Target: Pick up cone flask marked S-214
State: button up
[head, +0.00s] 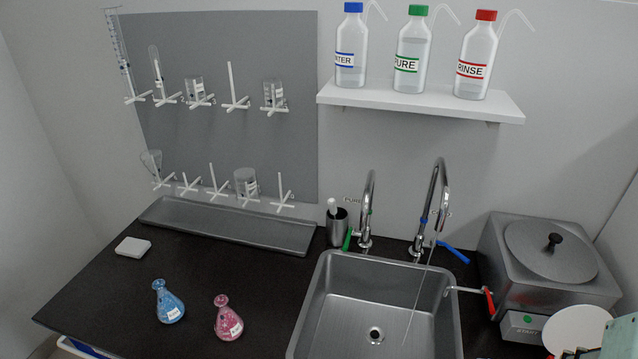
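Two cone flasks stand on the dark counter left of the sink. One flask holds blue liquid (168,303), and the other holds pink liquid (228,322) a little to its right and nearer. Each has a small white label, too small to read, so I cannot tell which one is marked S-214. The two flasks are apart from each other. My gripper does not show in the head view.
The steel sink (340,280) with two taps is right of the flasks. A grey tray (230,232) and a white block (133,247) lie behind them. A lidded steel bath (520,290) stands at right. A wall pegboard holds glassware; wash bottles stand on a shelf (420,100).

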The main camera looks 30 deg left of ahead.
aim_at(170, 308)
jog(key=u, duration=2.6)
jog(key=i+j, duration=0.2)
jog(key=j, duration=0.15)
jog(key=i+j+z, duration=0.1)
jog(key=j, duration=0.25)
jog(key=i+j, duration=0.2)
jog(key=j, duration=0.2)
jog(key=i+j, duration=0.85)
jog(key=k+z, duration=0.2)
jog(key=k, duration=0.15)
